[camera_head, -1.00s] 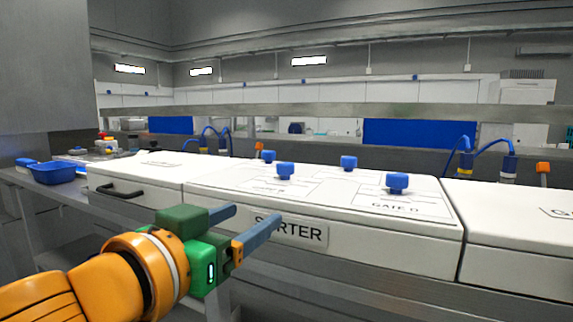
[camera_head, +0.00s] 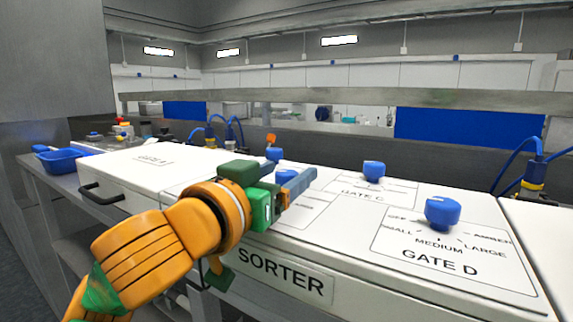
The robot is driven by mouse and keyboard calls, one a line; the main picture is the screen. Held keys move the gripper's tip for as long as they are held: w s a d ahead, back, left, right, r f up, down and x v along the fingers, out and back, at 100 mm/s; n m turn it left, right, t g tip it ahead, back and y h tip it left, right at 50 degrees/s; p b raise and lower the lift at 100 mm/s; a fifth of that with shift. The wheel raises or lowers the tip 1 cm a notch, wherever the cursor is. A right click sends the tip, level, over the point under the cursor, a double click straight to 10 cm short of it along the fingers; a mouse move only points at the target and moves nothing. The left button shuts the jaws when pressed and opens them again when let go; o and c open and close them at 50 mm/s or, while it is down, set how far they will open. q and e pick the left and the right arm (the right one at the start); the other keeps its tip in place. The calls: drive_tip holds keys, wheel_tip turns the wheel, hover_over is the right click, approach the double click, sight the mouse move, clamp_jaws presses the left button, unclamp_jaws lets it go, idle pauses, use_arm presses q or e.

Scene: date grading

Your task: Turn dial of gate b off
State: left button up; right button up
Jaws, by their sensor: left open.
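The sorter (camera_head: 365,278) is a white cabinet with blue dials on its top. A blue dial (camera_head: 286,174) shows just behind my left gripper (camera_head: 301,182); from its place in the front row it seems to be gate B's, but its label is mostly covered by the gripper. My left gripper is open, its grey-blue fingers reaching over the top toward that dial. I cannot tell whether they touch it. The dial's pointer setting is hidden. My right gripper is out of view.
Gate D's dial (camera_head: 442,212) stands at the front right and gate C's dial (camera_head: 373,171) behind it. Another blue dial (camera_head: 274,154) stands at the back left. A blue tray (camera_head: 62,161) lies at the far left. Blue hoses (camera_head: 521,158) rise behind the cabinet.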

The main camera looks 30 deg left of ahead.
use_arm(q)
drive_tip(key=shift+w+f, duration=0.1)
drive_tip(key=shift+w, duration=0.4)
drive_tip(key=shift+s, duration=0.25)
clamp_jaws()
drive_tip(key=shift+a+f+m+h+b, duration=0.2)
drive_tip(key=shift+m+h+b, duration=0.35)
drive_tip(key=shift+h, duration=0.25)
drive_tip(key=shift+m+g+h, duration=0.3)
drive_tip(key=shift+m+h, duration=0.25)
drive_tip(key=shift+h, duration=0.35)
drive_tip(key=shift+d+r+m+g+h, duration=0.1)
drive_tip(key=shift+r+m+g+h, duration=0.1)
drive_tip(key=shift+m+h, duration=0.55)
drive_tip(key=shift+r+m+g+h, duration=0.15)
drive_tip(key=shift+m+h, duration=0.3)
drive_tip(key=shift+h, duration=0.6)
drive_tip(key=shift+f, duration=0.1)
unclamp_jaws()
drive_tip(key=shift+w, duration=0.1)
